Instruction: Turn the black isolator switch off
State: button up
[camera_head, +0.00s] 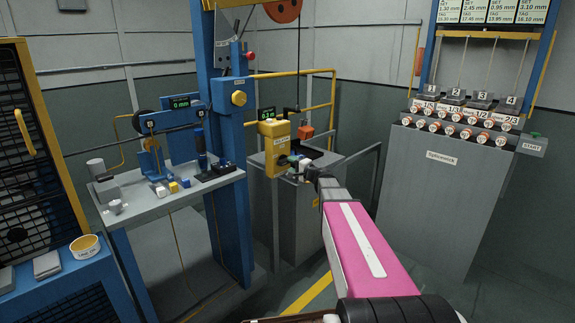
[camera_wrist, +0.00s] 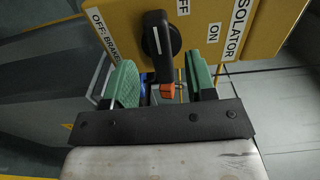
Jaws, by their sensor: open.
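The black isolator switch (camera_wrist: 161,42) is a round knob with a long bar handle and a white line on it. It is mounted on a yellow box (camera_wrist: 108,15), which also shows in the head view (camera_head: 271,150). Labels reading ISOLATOR, OFF and ON are on the box face. The bar runs roughly up and down in the wrist view. My gripper (camera_wrist: 163,82) is open, with green finger pads left and right of the bar's lower end and gaps on both sides. In the head view my gripper (camera_head: 300,168) is at the box's lower right; the knob is unclear there.
A small orange block (camera_wrist: 172,90) shows beyond the fingers. A grey cabinet (camera_head: 285,195) stands below and behind the box. A blue post (camera_head: 229,160) and a grey shelf (camera_head: 165,201) with small parts are to the left. A console (camera_head: 445,180) is at right.

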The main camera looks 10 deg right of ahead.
jog(key=v, duration=0.6)
jog(key=shift+s+d, duration=0.2)
jog(key=shift+s, duration=0.15)
